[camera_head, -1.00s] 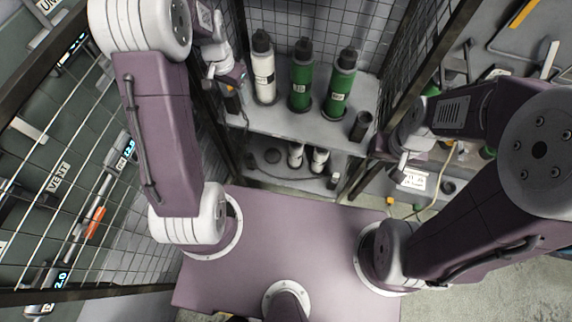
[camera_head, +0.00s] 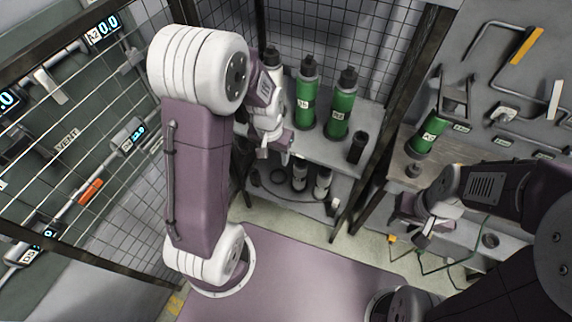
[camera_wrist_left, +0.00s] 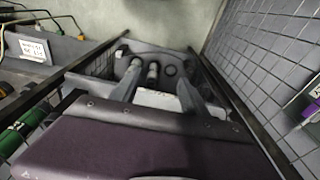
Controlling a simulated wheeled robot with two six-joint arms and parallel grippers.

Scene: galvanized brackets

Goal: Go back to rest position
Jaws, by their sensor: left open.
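My left gripper (camera_head: 277,150) hangs in front of the left part of the bottle shelf, below a white bottle that its wrist partly hides. It is open and empty; its two spread fingers also show in the left wrist view (camera_wrist_left: 158,88), with the lower shelf beyond them. My right gripper (camera_head: 416,228) is at the front of the right-hand bench, low and small in view. I cannot tell whether its jaws are open, and I see nothing clearly held in it.
Green bottles (camera_head: 341,110) stand on the upper shelf (camera_head: 318,148) beside a dark cup (camera_head: 358,147). Smaller bottles are on the lower shelf (camera_head: 312,206). Wire mesh (camera_head: 90,130) with dark frame bars is close on the left. A green bottle (camera_head: 428,136) stands on the right bench.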

